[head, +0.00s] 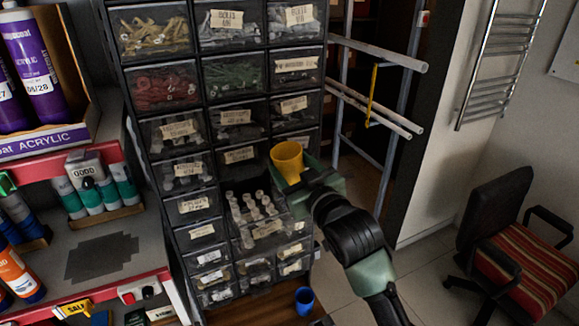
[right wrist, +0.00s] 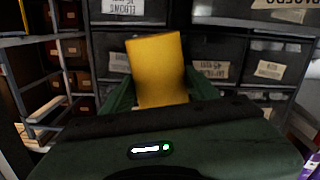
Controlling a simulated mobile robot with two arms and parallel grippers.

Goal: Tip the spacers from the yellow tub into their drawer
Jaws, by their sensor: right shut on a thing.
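The yellow tub (head: 287,160) is held by my right gripper (head: 299,178), which is shut on it, in front of the drawer cabinet. The tub also shows in the right wrist view (right wrist: 158,69), between the green fingers (right wrist: 155,98). In the head view it looks nearly upright, slightly tilted; its contents cannot be made out. Below and left of it, an open drawer (head: 268,229) sticks out, with several pale cylindrical pieces (head: 252,206) standing in it. The writing on its label is too small to read. My left gripper is not in view.
The cabinet has several labelled drawers around, such as one with red parts (head: 165,88). A blue cup (head: 304,300) stands on the wooden surface below. Pipes (head: 379,53) jut out at right. A shelf with bottles (head: 101,187) is at left, a chair (head: 517,240) at right.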

